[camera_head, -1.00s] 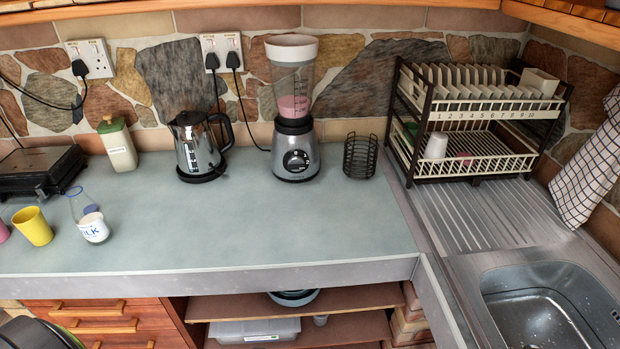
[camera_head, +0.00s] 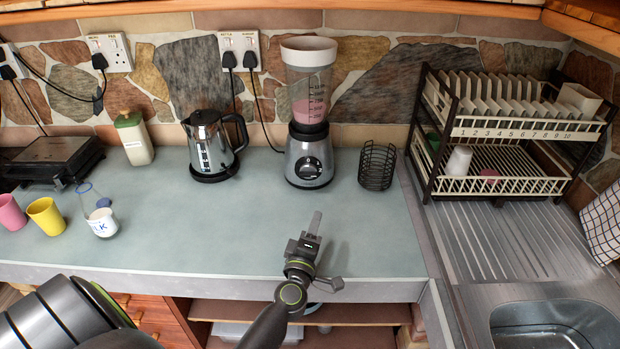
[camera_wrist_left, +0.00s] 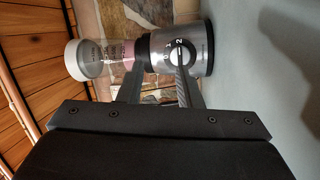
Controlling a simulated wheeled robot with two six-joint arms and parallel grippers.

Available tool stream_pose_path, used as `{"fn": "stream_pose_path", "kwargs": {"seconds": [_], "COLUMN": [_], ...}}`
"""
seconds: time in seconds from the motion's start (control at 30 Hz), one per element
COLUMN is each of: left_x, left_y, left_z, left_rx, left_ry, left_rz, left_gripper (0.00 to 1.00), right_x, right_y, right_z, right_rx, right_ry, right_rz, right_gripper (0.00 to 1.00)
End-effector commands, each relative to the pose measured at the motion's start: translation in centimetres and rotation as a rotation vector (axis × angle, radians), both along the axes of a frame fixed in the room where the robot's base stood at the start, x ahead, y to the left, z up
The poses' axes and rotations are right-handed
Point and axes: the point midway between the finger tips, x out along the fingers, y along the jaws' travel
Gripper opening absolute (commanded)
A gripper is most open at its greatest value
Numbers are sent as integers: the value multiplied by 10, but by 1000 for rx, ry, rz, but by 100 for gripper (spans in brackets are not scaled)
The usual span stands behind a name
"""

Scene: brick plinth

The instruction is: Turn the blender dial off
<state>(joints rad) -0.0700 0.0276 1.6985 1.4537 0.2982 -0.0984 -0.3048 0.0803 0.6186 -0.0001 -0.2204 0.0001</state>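The blender (camera_head: 309,145) stands upright at the back of the counter, with a silver base, a clear jug holding pink contents and a white lid. Its round dark dial (camera_head: 308,168) is on the front of the base. In the left wrist view the blender lies sideways, and its dial (camera_wrist_left: 181,54) shows near a "2" mark, partly covered by a finger. My left gripper (camera_head: 315,224) is over the counter in front of the blender, apart from it. Its two fingers (camera_wrist_left: 160,88) are spread with nothing between them. My right gripper is not in view.
A kettle (camera_head: 209,148) stands left of the blender, and a wire basket (camera_head: 377,166) stands close on its right. A dish rack (camera_head: 500,130) is farther right, beside the sink (camera_head: 555,330). The counter (camera_head: 220,230) between gripper and blender is clear.

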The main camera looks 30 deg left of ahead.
Motion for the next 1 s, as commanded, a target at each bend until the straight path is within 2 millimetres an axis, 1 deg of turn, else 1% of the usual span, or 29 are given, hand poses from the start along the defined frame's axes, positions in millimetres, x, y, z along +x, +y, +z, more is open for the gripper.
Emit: {"fn": "stream_pose_path", "kwargs": {"seconds": [0.1, 0.2, 0.37, 0.47, 0.57, 0.77, 1.0], "left_x": [6, 7, 9, 15, 28, 61, 98], "left_y": [17, 26, 33, 37, 44, 65, 87], "left_z": [-6, -12, -17, -17, -16, -16, -17], "left_rx": [-128, -197, -242, -242, -240, -239, -240], "left_ry": [-10, -7, -1, -1, -2, -3, -2], "left_rz": [117, 182, 227, 229, 228, 228, 228], "left_gripper": [32, 32, 32, 32, 32, 32, 32], "right_x": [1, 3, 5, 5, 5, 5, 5], "right_y": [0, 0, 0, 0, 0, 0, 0], "right_z": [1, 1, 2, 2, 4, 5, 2], "right_rx": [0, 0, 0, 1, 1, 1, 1], "right_ry": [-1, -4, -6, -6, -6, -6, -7], "right_rz": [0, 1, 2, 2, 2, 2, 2], "right_gripper": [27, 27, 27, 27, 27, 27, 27]}}
